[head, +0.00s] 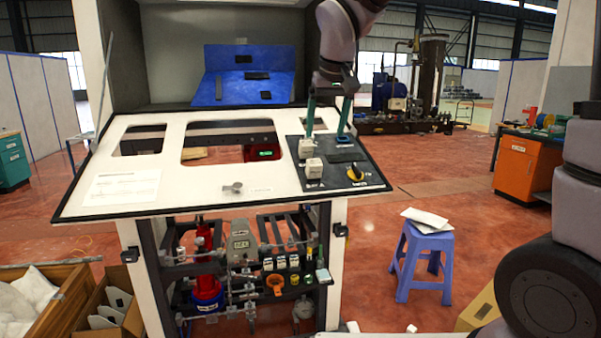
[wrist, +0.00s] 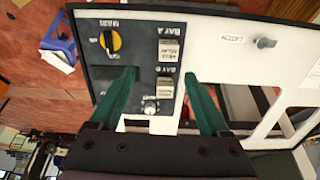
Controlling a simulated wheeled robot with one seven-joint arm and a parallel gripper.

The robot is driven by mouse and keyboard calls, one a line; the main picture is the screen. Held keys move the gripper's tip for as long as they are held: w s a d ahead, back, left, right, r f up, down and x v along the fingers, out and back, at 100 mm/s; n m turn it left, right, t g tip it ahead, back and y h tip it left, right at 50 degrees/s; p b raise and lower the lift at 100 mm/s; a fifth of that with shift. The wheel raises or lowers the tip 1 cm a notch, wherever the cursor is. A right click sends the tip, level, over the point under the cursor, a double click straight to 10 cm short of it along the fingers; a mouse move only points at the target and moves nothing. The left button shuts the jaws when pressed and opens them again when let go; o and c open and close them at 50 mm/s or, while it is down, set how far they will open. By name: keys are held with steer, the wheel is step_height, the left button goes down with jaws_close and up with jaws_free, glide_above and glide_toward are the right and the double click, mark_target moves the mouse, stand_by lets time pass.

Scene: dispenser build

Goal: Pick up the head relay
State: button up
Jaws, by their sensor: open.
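Two pale relay blocks stand on the dark panel at the right of the white console top. The front block (head: 314,168), by the BAY A marking, seems to carry a "relay" label in the wrist view (wrist: 168,50); its full wording is too small to be sure. The second block (head: 307,147) stands just behind it and also shows in the wrist view (wrist: 165,87). My gripper (head: 327,137) is open and empty, with green fingers pointing down over the panel. In the wrist view my gripper (wrist: 162,73) has its fingertips either side of the blocks, touching neither visibly.
A yellow-and-black knob (head: 356,173) sits right of the blocks. A small pale knob (wrist: 150,105) lies between the fingers in the wrist view. A latch (head: 233,188) and openings mark the white top (head: 270,196). A blue stool (head: 424,262) stands right.

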mark_target(314, 160)
steer(key=f, duration=0.1)
steer(key=w+a+f, duration=0.1)
steer(key=f, duration=0.1)
steer(key=a+f, duration=0.1)
steer(key=f, duration=0.1)
steer(key=shift+w+a, duration=0.25)
steer(key=shift+w, duration=0.1)
steer(key=shift+d+x, duration=0.2)
steer(key=shift+x, duration=2.85)
steer(key=shift+s, duration=0.1)
jaws_close()
step_height(314, 160, up, 10)
steer(key=c, duration=0.6)
jaws_free()
steer(key=shift+c, duration=0.2)
jaws_close()
